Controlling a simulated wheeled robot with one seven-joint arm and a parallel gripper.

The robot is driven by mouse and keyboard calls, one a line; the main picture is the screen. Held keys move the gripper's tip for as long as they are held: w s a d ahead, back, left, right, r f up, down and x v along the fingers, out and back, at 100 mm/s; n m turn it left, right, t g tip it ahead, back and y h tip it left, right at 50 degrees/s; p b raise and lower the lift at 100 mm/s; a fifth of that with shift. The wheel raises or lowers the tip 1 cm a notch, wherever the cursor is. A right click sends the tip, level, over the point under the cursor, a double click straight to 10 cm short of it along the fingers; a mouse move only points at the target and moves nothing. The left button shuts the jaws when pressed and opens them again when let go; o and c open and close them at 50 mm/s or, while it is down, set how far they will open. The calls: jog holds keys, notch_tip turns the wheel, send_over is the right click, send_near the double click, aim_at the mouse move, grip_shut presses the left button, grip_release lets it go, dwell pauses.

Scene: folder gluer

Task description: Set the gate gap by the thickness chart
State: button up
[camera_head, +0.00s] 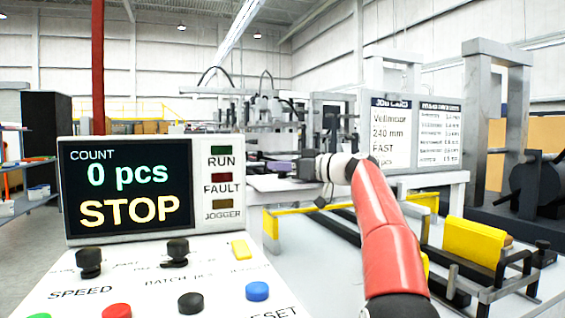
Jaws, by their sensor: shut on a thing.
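My red arm reaches forward to the feeder of the folder gluer (262,130). My gripper (303,168) is small and far off at its end. It is shut on a small part at the feeder, which the jaws mostly hide; I cannot tell its shape. A purple-grey block (279,169) shows just left of the jaws. The gate gap is too small to make out. The job card (391,132) reads what looks like "Vellmoor", "240 mm" and "FAST". The thickness chart (440,135) stands right of it, its rows too small to read surely.
The control panel (130,190) at the front left shows "0 pcs" and "STOP", with knobs and coloured buttons below. A grey frame (483,110) stands at the right.

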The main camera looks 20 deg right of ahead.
dwell(0.4)
jog(key=o, duration=0.9)
jog(key=shift+o, duration=0.2)
jog(key=shift+b+v, duration=1.15)
jog(key=shift+v, duration=2.75)
jog(key=shift+o, duration=0.2)
